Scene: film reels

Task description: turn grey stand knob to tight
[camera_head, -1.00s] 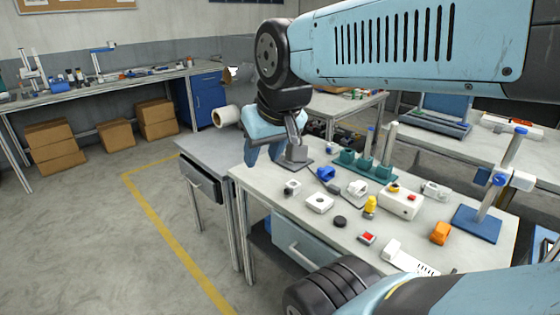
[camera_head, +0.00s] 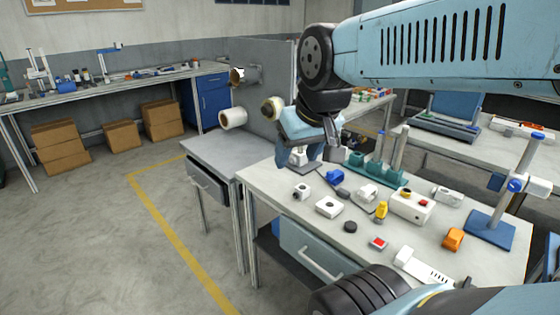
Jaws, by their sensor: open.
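My gripper (camera_head: 300,154) is open, fingers pointing down, over the back left part of the workbench (camera_head: 285,198). A small grey stand (camera_head: 299,163) is at the bench's back left, partly covered by my fingers. Its knob cannot be made out, nor can I tell whether my fingers touch the stand. A different stand, with a blue base (camera_head: 492,232), a grey post and blue knobs (camera_head: 515,186), stands at the right of the bench, apart from my gripper.
The bench also holds a green holder with grey posts (camera_head: 375,170), a white box with buttons (camera_head: 410,207), a yellow piece (camera_head: 381,211), an orange piece (camera_head: 453,238) and other small parts. A grey panel with rolls (camera_head: 272,109) stands behind a side table (camera_head: 212,150).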

